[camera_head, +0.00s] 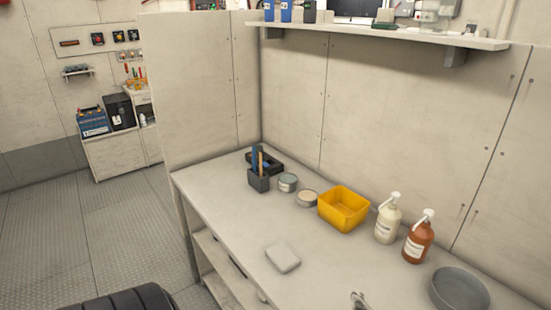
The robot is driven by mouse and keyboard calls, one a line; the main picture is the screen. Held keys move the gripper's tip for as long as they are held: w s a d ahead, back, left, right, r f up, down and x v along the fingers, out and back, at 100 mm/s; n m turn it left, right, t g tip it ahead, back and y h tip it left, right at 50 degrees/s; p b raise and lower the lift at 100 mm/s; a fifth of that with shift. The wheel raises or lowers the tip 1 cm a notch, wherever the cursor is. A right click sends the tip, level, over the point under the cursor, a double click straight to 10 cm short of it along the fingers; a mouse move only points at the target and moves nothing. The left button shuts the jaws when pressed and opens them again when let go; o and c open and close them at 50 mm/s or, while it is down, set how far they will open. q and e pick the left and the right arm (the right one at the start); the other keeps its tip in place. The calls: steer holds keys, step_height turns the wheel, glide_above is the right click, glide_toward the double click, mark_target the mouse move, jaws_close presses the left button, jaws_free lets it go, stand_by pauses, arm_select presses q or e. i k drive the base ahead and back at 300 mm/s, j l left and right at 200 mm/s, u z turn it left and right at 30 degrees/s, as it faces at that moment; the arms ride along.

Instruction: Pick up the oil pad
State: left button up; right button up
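A pale grey-white flat pad (283,257), which looks like the oil pad, lies on the workbench top (225,205) near its front edge. Nothing is touching it. Neither of my grippers shows in the head view.
Behind the pad stand a dark brush holder (259,180), two round tins (288,183), a yellow bin (343,209), a cream pump bottle (388,222) and a brown one (418,240). A grey round basin (459,289) is at right. A shelf (380,32) overhangs the back.

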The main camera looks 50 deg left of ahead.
mark_target(280, 254)
steer(key=u, duration=1.5)
